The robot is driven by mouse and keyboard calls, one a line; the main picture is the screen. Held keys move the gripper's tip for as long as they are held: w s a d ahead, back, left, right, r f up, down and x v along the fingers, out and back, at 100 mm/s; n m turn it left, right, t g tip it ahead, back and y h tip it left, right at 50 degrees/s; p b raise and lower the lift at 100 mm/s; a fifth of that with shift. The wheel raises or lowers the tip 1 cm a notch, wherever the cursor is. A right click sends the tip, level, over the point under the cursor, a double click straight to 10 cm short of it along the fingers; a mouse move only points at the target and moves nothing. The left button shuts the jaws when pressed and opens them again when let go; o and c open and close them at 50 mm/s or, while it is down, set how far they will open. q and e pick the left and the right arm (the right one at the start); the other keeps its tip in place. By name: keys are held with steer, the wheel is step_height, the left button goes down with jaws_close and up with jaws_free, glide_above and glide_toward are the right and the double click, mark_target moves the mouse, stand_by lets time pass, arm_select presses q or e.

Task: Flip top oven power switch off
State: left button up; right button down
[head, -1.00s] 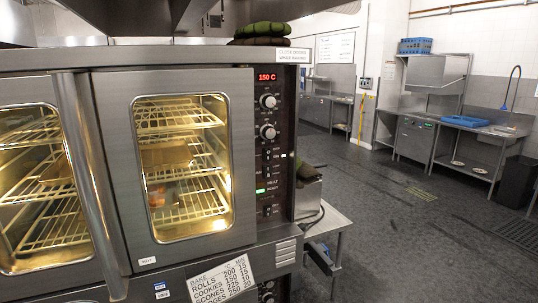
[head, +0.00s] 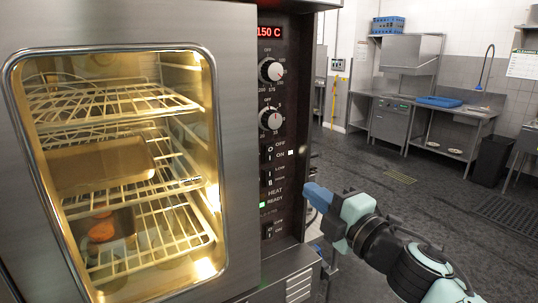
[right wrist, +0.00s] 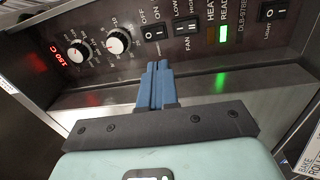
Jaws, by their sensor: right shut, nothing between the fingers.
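The top oven (head: 233,120) has a dark control panel along its right side. The power switch (head: 267,154), a black rocker marked OFF and ON, sits below the two knobs; a white light glows beside it. It also shows in the right wrist view (right wrist: 153,33). My right gripper (head: 309,189) is shut and empty, to the right of the panel and slightly lower than the power switch. In the right wrist view its blue fingertips (right wrist: 157,68) point at the panel just below the power switch, seemingly apart from it. My left gripper is not in view.
The fan switch (right wrist: 186,28) is right beside the power switch, and the light switch (right wrist: 272,12) is farther along. Two knobs (head: 271,70) and a red 150 C display (head: 270,32) are above. The green READY lamp (head: 262,205) is lit. Open floor (head: 440,215) lies right.

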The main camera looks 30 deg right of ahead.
mark_target(272, 149)
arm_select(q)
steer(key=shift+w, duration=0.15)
arm_select(e)
steer(key=shift+s+d+r+n, duration=0.25)
steer(key=shift+s+r, duration=0.3)
steer(key=shift+r, duration=0.3)
steer(key=shift+a, duration=0.1)
steer(key=w, duration=0.4)
steer(key=w+r, duration=0.1)
steer(key=w, duration=0.3)
steer(key=w+a, duration=0.1)
steer(key=w, duration=0.4)
steer(key=shift+r, duration=0.3)
steer(key=shift+w+p, duration=0.35)
steer(key=shift+w, duration=0.2)
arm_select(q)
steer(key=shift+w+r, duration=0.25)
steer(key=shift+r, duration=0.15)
